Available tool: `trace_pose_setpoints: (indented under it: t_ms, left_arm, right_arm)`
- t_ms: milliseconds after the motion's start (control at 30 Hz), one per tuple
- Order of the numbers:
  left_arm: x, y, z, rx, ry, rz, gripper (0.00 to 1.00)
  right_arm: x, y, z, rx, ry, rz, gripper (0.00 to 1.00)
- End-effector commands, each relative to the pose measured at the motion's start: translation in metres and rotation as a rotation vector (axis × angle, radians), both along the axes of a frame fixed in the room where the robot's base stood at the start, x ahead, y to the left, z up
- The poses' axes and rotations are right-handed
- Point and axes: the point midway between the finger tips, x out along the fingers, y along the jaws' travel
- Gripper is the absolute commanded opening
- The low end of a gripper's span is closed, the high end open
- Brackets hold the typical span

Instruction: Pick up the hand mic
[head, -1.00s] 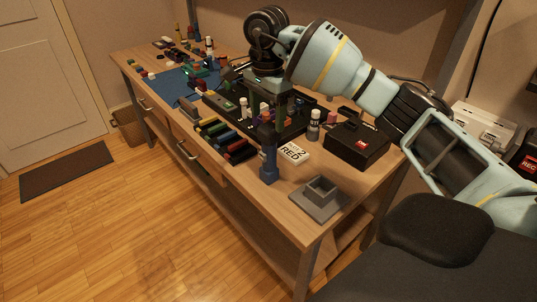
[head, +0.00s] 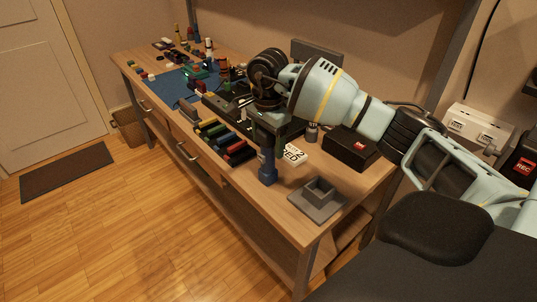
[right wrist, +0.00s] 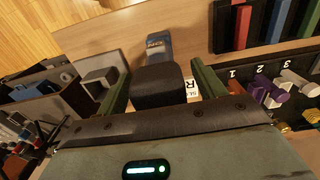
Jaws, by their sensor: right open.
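The hand mic (head: 267,171) stands upright near the front edge of the workbench, its blue handle showing below my right gripper. In the right wrist view its black head (right wrist: 158,86) and blue body show between the two green fingers. My right gripper (head: 268,142) is open and points down over the mic, with a finger on each side (right wrist: 160,88). I see no clear contact. The mic's top is hidden behind the gripper in the head view. My left gripper is not in view.
A white card (head: 291,154) lies just right of the mic, partly hidden. A grey holder with a square socket (head: 318,198) sits at the near corner. A black box (head: 351,147) is at the right. Colored strips (head: 232,148) lie to the left. The bench (head: 285,208) is bare in front.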

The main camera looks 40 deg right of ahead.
Motion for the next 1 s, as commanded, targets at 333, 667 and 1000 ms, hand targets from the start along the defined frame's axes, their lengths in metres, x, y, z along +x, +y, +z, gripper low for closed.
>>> trace_pose_setpoints:
  t_ms: [333, 667, 1000]
  left_arm:
    - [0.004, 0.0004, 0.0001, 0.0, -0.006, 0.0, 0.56]
    - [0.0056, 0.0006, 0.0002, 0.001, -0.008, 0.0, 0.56]
    - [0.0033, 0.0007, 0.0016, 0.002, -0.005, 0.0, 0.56]
  right_arm:
    - [0.0001, 0.0001, -0.0031, 0.0, 0.0, 0.001, 0.6]
    - [0.0001, 0.0002, -0.0029, 0.0, 0.0, 0.001, 0.17]
    - [0.0004, 0.0002, 0.001, 0.0, -0.002, 0.001, 0.15]
